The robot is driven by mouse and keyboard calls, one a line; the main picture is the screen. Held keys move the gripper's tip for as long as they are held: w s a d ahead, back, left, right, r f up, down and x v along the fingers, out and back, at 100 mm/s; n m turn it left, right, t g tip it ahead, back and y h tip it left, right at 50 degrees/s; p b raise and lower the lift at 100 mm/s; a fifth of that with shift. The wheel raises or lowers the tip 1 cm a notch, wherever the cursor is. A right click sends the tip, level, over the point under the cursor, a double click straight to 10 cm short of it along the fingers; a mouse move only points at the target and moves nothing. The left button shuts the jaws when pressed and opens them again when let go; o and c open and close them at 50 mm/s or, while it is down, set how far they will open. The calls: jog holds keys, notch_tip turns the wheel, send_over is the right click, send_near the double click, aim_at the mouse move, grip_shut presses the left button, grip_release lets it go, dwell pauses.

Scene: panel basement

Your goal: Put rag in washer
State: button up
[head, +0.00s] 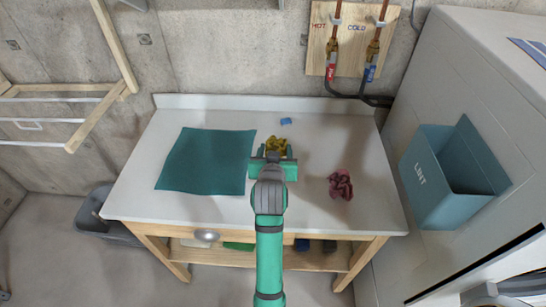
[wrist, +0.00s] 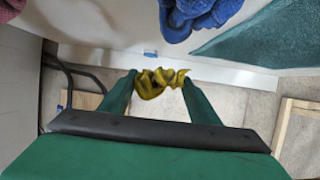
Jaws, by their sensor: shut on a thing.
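A crumpled yellow rag (head: 277,146) is held between the fingertips of my gripper (head: 274,158), above the white worktop. In the wrist view the yellow rag (wrist: 152,84) spans the gap between both green fingers of my gripper (wrist: 158,80). A large white machine (head: 475,75), which looks like the washer, stands at the right. Only its side and top show well. Part of its front shows at the bottom right corner, and I cannot tell whether its door is open.
A dark pink cloth (head: 340,184) lies on the worktop (head: 310,215), right of my arm. A teal mat (head: 207,161) lies left. A blue cloth (wrist: 190,14) shows in the wrist view. A lint bin (head: 440,185) juts from the machine's side. Hoses (head: 345,93) hang behind.

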jog(key=w+f, duration=0.1)
jog(key=f, duration=0.1)
jog(key=w+f, duration=0.1)
jog(key=w, duration=0.1)
jog(key=shift+w+a+f, duration=0.1)
jog(key=shift+a+f, duration=0.1)
jog(key=shift+f, duration=0.15)
jog(key=shift+w+f, duration=0.1)
jog(key=shift+f, duration=1.6)
jog(key=o, duration=1)
jog(key=shift+f, duration=0.1)
